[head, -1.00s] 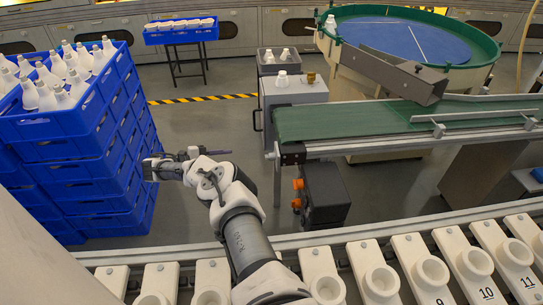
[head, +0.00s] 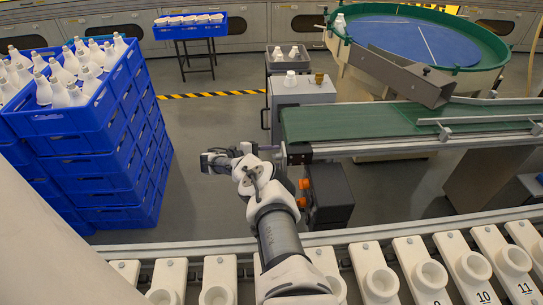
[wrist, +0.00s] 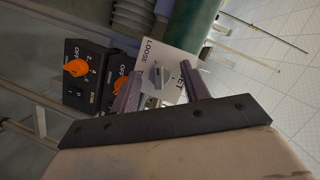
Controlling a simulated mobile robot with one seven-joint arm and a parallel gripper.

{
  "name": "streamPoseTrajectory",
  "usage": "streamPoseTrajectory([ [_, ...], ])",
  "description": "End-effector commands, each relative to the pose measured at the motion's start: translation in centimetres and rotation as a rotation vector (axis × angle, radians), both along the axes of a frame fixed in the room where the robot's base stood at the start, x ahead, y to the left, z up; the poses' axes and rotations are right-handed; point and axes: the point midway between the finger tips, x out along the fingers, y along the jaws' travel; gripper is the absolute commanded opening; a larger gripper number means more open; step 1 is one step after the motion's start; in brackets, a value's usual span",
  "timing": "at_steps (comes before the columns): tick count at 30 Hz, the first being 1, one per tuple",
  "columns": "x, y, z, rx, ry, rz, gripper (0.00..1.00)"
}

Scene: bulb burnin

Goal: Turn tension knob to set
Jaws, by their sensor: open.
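In the wrist view, the tension knob (wrist: 156,75) is a small grey knob on a white plate (wrist: 176,58) marked LOOSE and, partly covered by a finger, SET. Which mark it points to is hard to tell. My gripper (wrist: 162,70) is open, its two fingers pointing at the plate, one on each side of the knob in the picture. Whether they touch the knob cannot be told. In the head view, my gripper (head: 206,161) is left of the green conveyor's end, and the knob is not visible there.
Black switch boxes with orange knobs (wrist: 77,67) sit beside the plate; they also show under the conveyor (head: 410,122) in the head view. Stacked blue crates (head: 100,165) with white bulbs stand left. A row of white holders (head: 380,255) runs along the front.

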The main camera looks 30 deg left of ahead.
Motion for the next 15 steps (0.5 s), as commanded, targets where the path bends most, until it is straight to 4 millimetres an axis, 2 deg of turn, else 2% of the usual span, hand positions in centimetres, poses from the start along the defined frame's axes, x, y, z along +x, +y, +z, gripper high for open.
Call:
streamPoseTrajectory([
  [7, 0.08, -0.06, -0.04, 0.000, 0.000, 0.000, 0.46],
  [15, 0.07, -0.05, -0.02, 0.000, 0.000, 0.000, 0.12],
])
